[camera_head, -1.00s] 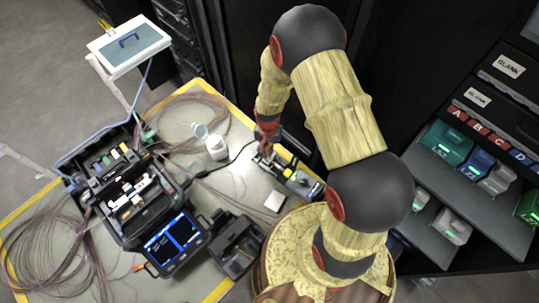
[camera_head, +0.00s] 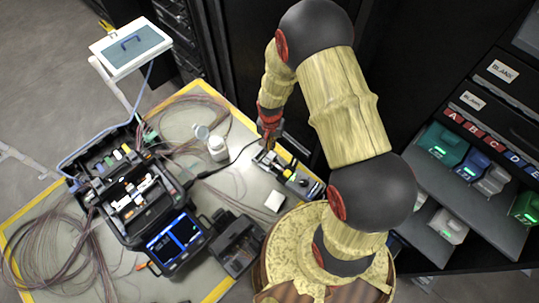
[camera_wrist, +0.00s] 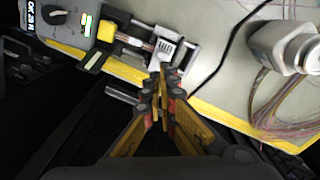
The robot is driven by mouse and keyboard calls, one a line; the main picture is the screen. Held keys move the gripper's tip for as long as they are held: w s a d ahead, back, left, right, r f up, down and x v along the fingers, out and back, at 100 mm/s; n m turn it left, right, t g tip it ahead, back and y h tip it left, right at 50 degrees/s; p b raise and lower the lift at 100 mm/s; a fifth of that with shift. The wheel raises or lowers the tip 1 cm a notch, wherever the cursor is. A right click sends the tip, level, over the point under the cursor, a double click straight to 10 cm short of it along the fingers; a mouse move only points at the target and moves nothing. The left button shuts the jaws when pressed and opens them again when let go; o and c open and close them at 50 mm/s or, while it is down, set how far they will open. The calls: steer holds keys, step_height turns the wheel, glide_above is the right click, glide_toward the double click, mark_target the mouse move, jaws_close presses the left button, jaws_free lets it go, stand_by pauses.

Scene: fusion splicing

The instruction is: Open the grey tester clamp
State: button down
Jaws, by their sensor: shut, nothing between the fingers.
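The tester (camera_head: 297,180) is a grey device at the right part of the work table in the head view. In the wrist view its body (camera_wrist: 65,20) shows a lit "OK" readout at the upper left. Its grey clamp (camera_wrist: 178,48) is at the end of the tester, beside a yellow part (camera_wrist: 107,31). The clamp also shows in the head view (camera_head: 265,158). My gripper (camera_wrist: 162,72) is shut and empty, with its tips just below the clamp in the wrist view. I cannot tell whether tips and clamp touch, or whether the clamp is open.
A splicer case (camera_head: 130,195) with a lit screen stands left of the tester. A black cable (camera_wrist: 232,45) runs beside the clamp. A dark rack stands behind, and shelves with coloured units are at right.

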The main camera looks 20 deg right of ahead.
steer(key=r+p, duration=0.1)
steer(key=d+r, duration=0.1)
steer(key=r, duration=0.1)
steer(key=r+p, duration=0.1)
steer(key=r, duration=0.1)
steer(key=shift+w+d+p, duration=0.3)
steer(key=shift+w, duration=0.1)
steer(key=shift+f, duration=0.15)
stand_by(0.7)
